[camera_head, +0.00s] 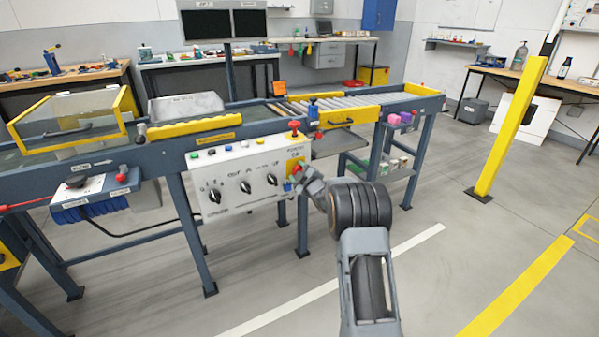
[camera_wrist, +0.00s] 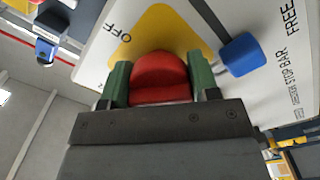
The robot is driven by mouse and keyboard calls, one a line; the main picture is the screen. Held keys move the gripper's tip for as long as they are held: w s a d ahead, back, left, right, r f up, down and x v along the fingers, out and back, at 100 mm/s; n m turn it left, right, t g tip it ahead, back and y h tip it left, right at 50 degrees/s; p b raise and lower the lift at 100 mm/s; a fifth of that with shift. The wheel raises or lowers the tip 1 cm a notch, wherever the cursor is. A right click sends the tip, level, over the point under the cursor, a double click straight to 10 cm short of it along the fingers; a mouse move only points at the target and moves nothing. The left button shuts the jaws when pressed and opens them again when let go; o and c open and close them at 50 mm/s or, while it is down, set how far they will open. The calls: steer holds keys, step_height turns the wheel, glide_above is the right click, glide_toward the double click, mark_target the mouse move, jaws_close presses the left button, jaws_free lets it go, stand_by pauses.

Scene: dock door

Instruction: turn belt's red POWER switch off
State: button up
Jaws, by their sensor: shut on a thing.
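The red POWER switch (camera_wrist: 160,76) fills the middle of the wrist view, on a yellow patch (camera_wrist: 172,22) of the white control panel. The word OFF is printed beside it. My gripper (camera_wrist: 160,82) has its two green-padded fingers on either side of the red switch and is shut on it. In the head view my gripper (camera_head: 299,180) is at the right end of the control panel (camera_head: 240,179), over the yellow patch. The gripper mostly hides the switch there, so I cannot tell its position from that view.
A red mushroom button (camera_head: 294,126) stands on top of the panel's right end. Black knobs (camera_head: 245,186) line the panel. A yellow post (camera_head: 511,128) stands at the right, with open floor before it.

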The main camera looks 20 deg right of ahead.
steer(key=m+p, duration=0.1)
steer(key=m, duration=0.4)
steer(key=shift+r+m+p, duration=0.1)
steer(key=shift+m+p, duration=0.2)
steer(key=shift+p, duration=0.1)
steer(key=m+p, duration=0.1)
steer(key=m, duration=0.3)
steer(key=shift+m+p, duration=0.3)
steer(key=shift+p, duration=0.05)
steer(key=o, duration=0.9)
steer(key=s+p, duration=0.1)
steer(key=s, duration=0.3)
steer(key=s+d, duration=0.1)
steer(key=s, duration=0.4)
steer(key=s+p, duration=0.1)
steer(key=s, duration=0.3)
steer(key=shift+s+d+p, duration=0.25)
steer(key=shift+s+p, duration=0.05)
steer(key=shift+s, duration=0.05)
